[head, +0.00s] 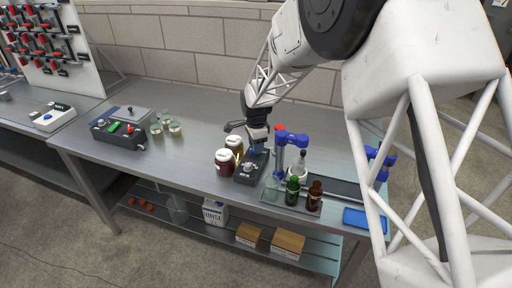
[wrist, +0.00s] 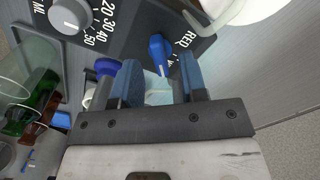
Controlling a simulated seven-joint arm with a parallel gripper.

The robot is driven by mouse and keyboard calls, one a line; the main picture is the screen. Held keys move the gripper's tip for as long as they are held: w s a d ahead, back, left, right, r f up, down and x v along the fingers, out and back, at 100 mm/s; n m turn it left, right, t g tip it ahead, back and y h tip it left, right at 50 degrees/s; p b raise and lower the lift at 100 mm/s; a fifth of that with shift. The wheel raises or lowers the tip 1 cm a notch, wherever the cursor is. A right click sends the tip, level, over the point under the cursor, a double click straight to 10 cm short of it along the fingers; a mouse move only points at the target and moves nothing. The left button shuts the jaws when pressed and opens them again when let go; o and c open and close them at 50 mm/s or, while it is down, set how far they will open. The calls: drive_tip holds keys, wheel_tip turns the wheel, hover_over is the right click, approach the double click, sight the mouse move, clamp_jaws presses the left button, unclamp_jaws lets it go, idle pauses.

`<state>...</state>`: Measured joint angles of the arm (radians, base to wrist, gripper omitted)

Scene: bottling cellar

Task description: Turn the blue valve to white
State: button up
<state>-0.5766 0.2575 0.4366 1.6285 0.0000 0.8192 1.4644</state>
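The blue valve (wrist: 157,48) is a small blue lever with a white pointer mark on a black control box (wrist: 135,28). Letters that look like "RED" are printed to its right in the wrist view; I cannot read a white label. My gripper (wrist: 157,68) is open. Its two blue fingertips stand apart on either side of the valve's near end; I cannot tell whether they touch it. In the head view my gripper (head: 257,150) is over the box (head: 248,176), and the valve is hidden behind it.
A grey dial (wrist: 70,15) with a number scale is on the same box. Jars with white lids (head: 226,160) stand close left. A blue-topped stand (head: 291,138), green bottle (head: 292,190) and brown bottle (head: 314,195) stand close right.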

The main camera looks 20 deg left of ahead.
drive_tip(key=shift+r, duration=3.25)
drive_tip(key=shift+a, duration=0.1)
